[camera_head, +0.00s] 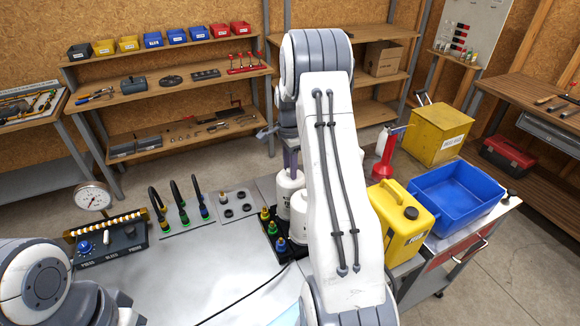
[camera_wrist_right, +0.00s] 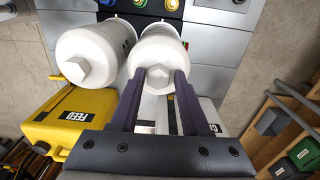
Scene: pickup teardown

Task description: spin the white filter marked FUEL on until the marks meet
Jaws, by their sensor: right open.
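Two white filters stand upright side by side on a dark base (camera_head: 283,251). The far filter (camera_head: 290,188) is under my right gripper (camera_head: 291,160), and the near filter (camera_head: 299,212) is partly behind my right arm. In the right wrist view the gripped-at filter (camera_wrist_right: 158,45) has a hex nut on its top, between the open fingers of my right gripper (camera_wrist_right: 160,82). The other filter (camera_wrist_right: 92,55) is to its left, with its hex nut clear. The word FUEL and the alignment marks cannot be read. My left arm shows at lower left; its gripper is out of view.
A yellow jug (camera_head: 400,222), a blue bin (camera_head: 455,195) and a red bottle (camera_head: 383,158) stand right of the filters. Coloured fittings (camera_head: 267,221) are close on the left. Hoses (camera_head: 178,204) and a control box (camera_head: 110,242) are farther left.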

